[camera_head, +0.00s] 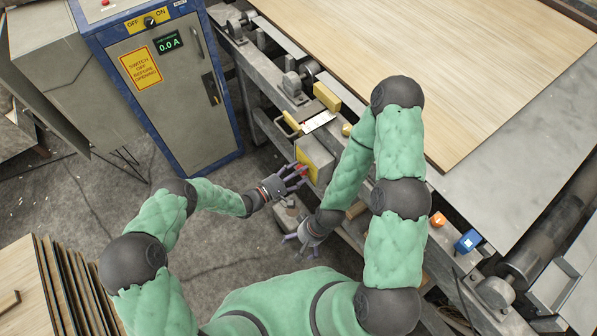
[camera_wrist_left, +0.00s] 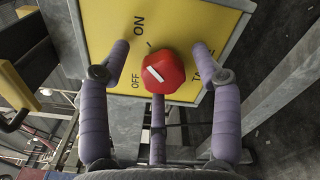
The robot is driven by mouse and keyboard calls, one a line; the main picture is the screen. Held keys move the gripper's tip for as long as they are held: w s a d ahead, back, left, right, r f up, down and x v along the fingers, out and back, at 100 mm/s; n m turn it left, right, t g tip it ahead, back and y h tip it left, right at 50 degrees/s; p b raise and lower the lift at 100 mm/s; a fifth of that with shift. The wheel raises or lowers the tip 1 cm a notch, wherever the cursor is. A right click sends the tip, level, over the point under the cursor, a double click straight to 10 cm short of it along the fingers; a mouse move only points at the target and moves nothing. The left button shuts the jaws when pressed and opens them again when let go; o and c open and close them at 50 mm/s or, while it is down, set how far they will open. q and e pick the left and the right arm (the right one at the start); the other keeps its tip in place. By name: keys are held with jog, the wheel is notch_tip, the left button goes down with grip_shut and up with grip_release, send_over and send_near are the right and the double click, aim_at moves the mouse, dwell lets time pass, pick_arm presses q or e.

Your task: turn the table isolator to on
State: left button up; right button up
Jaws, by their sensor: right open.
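The table isolator is a box with a yellow face (camera_head: 317,158) on the machine's side rail. In the left wrist view its yellow plate (camera_wrist_left: 110,20) shows ON, OFF and a word starting with T, partly hidden by a finger. Its red knob (camera_wrist_left: 165,71) has a white mark on the side near OFF; the knob also shows small in the head view (camera_head: 301,168). My left gripper (camera_head: 300,177) is open, its fingers spread around the knob with visible gaps. My right gripper (camera_head: 306,238) is open and empty, lower, beside the rail.
A grey cabinet (camera_head: 165,100) with blue edges, its own OFF/ON switch (camera_head: 149,21) and a 0.0 A display stands at the left. A wood sheet (camera_head: 440,60) lies on the machine table. Veneer stacks (camera_head: 60,285) lie bottom left. Floor between is clear.

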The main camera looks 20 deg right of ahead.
pick_arm(q)
jog(key=v, duration=1.2)
dwell(0.5)
jog(key=s+a+f+m+g+y, duration=0.2)
jog(key=s+f+g+y, duration=0.25)
jog(key=s, duration=0.35)
jog(key=s+a+f+m+g+y, duration=0.25)
jog(key=s+g, duration=0.25)
jog(key=s, duration=0.4)
jog(key=s+a+r+m+t+y, duration=0.1)
jog(key=a+r+m+t+y, duration=0.1)
jog(key=a+y, duration=0.4)
jog(key=shift+s+a+m+t+p, duration=0.35)
jog(key=shift+a+m+t, duration=0.5)
jog(key=shift+a+m, duration=0.65)
jog(key=shift+a+r+n, duration=0.1)
jog(key=shift+a+n, duration=0.15)
